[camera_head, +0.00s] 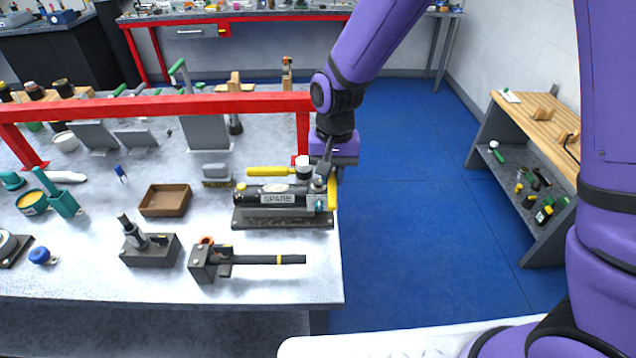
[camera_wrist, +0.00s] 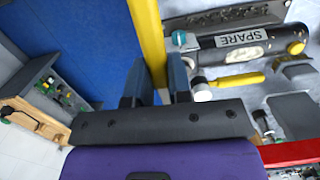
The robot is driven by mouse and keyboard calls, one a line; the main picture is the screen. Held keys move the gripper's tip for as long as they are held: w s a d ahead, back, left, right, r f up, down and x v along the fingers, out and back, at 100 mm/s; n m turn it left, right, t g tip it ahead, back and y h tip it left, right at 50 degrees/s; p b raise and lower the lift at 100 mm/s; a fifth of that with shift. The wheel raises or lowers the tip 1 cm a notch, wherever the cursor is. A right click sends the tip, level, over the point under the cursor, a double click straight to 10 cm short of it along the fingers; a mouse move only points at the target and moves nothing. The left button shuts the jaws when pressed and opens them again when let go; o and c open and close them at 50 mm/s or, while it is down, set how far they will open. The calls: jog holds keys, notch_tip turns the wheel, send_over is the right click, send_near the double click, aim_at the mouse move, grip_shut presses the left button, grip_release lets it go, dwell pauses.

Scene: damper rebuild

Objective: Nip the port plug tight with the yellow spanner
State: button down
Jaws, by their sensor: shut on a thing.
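The yellow spanner (camera_wrist: 147,35) is a long yellow bar between my gripper's two dark fingers (camera_wrist: 155,85) in the wrist view. It runs up out of that picture, so its far end is hidden there. In the head view my gripper (camera_head: 328,172) is over the table's right edge, shut on the spanner (camera_head: 333,193), which shows just right of the damper. The black damper labelled SPARE (camera_head: 265,196) lies on a dark base. A small teal fitting at its right end, perhaps the port plug (camera_head: 319,205), also shows in the wrist view (camera_wrist: 179,39). I cannot tell whether the spanner touches it.
A yellow-handled tool (camera_head: 270,171) lies just behind the damper. A red rail (camera_head: 160,108) crosses above the table. A brown tray (camera_head: 165,201) and a dark clamp block (camera_head: 204,262) stand left and in front. Blue floor (camera_head: 410,190) is clear to the right.

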jog(key=s+a, duration=0.1)
jog(key=s, duration=0.1)
jog(key=s+a+r, duration=0.1)
jog(key=s+a, duration=0.1)
jog(key=shift+s+a+r, duration=0.1)
jog(key=shift+s+a, duration=0.05)
jog(key=shift+f, duration=2.55)
jog(key=shift+f, duration=1)
jog(key=shift+a, duration=0.1)
jog(key=shift+w+a+m, duration=0.25)
jog(key=shift+a+m, duration=0.55)
jog(key=shift+m, duration=0.1)
jog(key=shift+w+a+m, duration=0.2)
jog(key=shift+a+m, duration=0.55)
jog(key=shift+m, duration=0.15)
